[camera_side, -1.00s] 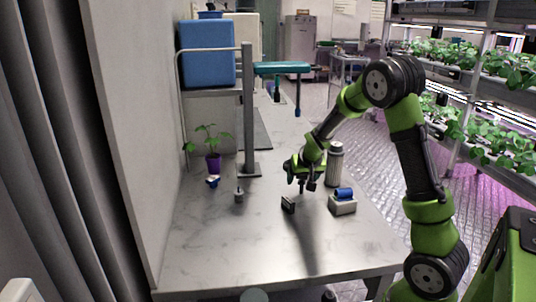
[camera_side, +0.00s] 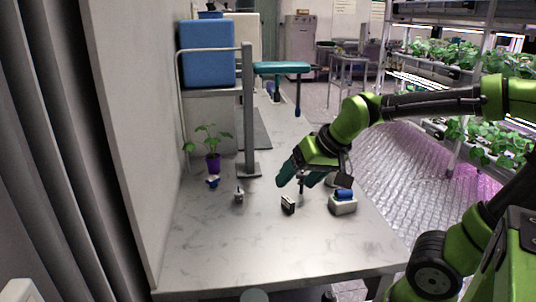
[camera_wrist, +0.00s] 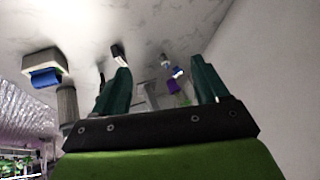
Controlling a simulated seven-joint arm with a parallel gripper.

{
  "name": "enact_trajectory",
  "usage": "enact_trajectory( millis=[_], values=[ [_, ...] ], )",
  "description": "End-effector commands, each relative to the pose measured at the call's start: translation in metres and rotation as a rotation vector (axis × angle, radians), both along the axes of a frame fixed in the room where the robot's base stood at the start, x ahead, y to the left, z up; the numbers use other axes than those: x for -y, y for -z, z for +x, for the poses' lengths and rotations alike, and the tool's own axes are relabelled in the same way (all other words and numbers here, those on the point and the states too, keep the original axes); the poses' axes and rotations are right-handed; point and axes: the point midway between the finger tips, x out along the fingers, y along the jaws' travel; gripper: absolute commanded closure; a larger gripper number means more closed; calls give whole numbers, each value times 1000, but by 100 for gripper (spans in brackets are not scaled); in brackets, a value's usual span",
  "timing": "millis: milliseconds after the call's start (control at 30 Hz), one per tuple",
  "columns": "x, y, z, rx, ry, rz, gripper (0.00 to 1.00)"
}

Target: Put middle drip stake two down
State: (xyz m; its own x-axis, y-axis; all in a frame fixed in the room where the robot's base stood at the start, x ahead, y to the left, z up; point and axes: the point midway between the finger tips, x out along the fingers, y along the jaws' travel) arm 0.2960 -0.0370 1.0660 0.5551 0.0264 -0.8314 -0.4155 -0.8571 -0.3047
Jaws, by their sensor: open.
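My gripper (camera_side: 300,180) is open, with its teal fingers spread and pointing down and left above the worktop. The fingers also show in the wrist view (camera_wrist: 162,78), with nothing held between them. No thing is clearly recognisable as a drip stake. A small dark and pale block (camera_side: 288,204) stands on the worktop just below the gripper and shows beyond the left finger in the wrist view (camera_wrist: 119,52). A small grey piece with a thin upright tip (camera_side: 239,195) stands farther left. A small white and blue piece (camera_side: 212,181) sits by the potted plant (camera_side: 213,163).
A white block with a blue top (camera_side: 342,205) stands right of the gripper. A grey cylinder (camera_wrist: 67,105) is mostly hidden by my arm in the side view. A grey post (camera_side: 248,120) and blue bin (camera_side: 207,54) stand behind. The front of the worktop (camera_side: 260,255) is clear.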

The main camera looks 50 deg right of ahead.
Motion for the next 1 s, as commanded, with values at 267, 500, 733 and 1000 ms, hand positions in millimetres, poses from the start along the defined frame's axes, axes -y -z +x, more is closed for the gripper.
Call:
enact_trajectory(
  millis=[267, 500, 733, 1000],
  values=[
    [-66, -9, -57, 55, -176, 37, 26],
    [-70, -8, -60, 56, -189, 38, 26],
    [-70, -9, -60, 57, -188, 37, 26],
    [-70, -9, -60, 57, -188, 37, 26]
  ],
)
